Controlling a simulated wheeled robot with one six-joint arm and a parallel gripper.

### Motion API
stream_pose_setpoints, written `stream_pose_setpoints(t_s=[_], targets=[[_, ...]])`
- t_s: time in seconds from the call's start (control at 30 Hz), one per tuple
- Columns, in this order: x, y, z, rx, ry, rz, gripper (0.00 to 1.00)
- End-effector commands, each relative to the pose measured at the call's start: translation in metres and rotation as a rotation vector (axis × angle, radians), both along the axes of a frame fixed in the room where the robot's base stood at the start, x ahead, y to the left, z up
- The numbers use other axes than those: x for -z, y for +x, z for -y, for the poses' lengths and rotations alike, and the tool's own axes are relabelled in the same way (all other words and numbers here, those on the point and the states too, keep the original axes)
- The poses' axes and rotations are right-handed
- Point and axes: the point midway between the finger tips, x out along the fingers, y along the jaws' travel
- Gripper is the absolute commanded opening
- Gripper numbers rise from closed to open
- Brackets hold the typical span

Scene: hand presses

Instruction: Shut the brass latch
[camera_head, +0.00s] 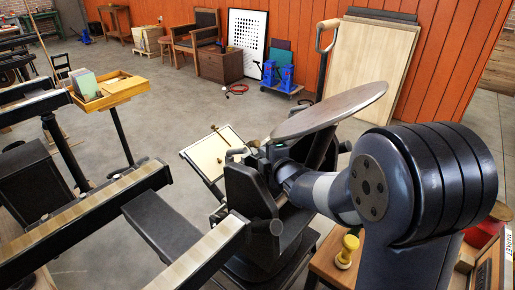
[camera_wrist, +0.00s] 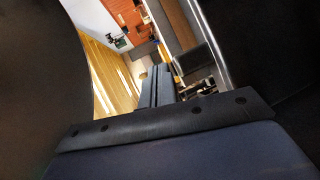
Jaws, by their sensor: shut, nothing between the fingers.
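I cannot make out the brass latch for certain in either view. A black hand press (camera_head: 252,205) with a round, tilted grey disc (camera_head: 330,110) stands in the middle of the head view. A thin brass-coloured rod (camera_head: 222,137) shows at its far left side; I cannot tell whether it belongs to the latch. My arm reaches in from the right, and its end is at the press, below the disc, where the gripper is mostly hidden. In the wrist view my gripper (camera_wrist: 158,70) shows as two dark fingers close together, shut and empty.
Long black-and-wood rails (camera_head: 85,215) fill the left foreground. A wooden tray (camera_head: 112,90) stands on a post behind them. Open concrete floor (camera_head: 190,115) lies beyond the press.

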Motion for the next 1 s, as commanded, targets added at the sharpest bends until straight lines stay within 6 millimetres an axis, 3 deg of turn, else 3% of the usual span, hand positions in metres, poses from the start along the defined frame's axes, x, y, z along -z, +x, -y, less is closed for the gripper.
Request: stream_pose_setpoints(t_s=[1.0], targets=[[-0.0031,0.0049,-0.0074,0.0,0.0,0.0,0.0]])
